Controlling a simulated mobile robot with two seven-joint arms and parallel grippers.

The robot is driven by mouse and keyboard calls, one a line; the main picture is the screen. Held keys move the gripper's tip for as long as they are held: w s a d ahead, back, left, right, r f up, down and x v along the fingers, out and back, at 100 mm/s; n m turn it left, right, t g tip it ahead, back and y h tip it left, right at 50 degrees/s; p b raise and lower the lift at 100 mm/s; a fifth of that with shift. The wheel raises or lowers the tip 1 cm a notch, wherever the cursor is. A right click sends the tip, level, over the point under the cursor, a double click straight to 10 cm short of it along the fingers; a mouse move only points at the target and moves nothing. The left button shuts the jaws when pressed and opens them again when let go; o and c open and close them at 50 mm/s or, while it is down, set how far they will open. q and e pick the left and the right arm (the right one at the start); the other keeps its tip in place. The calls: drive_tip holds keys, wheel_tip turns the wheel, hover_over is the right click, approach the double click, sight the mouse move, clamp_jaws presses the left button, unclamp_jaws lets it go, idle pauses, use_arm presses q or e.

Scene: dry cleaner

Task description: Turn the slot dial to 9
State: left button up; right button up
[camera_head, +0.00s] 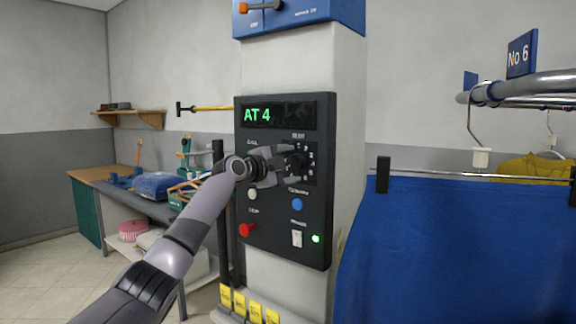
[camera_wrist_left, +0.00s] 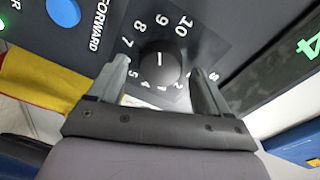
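The slot dial (camera_wrist_left: 160,68) is a round black knob with a white mark, ringed by printed numbers, in the left wrist view. In the head view the dial (camera_head: 296,161) is partly hidden by my left gripper. It sits on the black control panel (camera_head: 272,258), whose green display (camera_head: 276,115) reads "AT 4". My left gripper (camera_head: 280,161) is at the dial. In the left wrist view its fingers (camera_wrist_left: 160,72) are spread, one on each side of the knob, with gaps showing between them and the knob. My right gripper is not in view.
A white button (camera_head: 252,194), blue button (camera_head: 297,204), red button (camera_head: 246,230) and white switch (camera_head: 297,239) lie below the dial. A blue garment (camera_head: 450,250) hangs close on the right, under a metal rail (camera_head: 530,85). A cluttered worktable (camera_head: 95,174) stands at left.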

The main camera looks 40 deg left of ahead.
use_arm(q)
drive_tip(key=shift+s, duration=0.15)
drive_tip(key=s+b, duration=0.3)
drive_tip(key=s, duration=0.4)
drive_tip(key=shift+r, duration=0.2)
drive_tip(key=shift+d, duration=0.1)
idle(0.7)
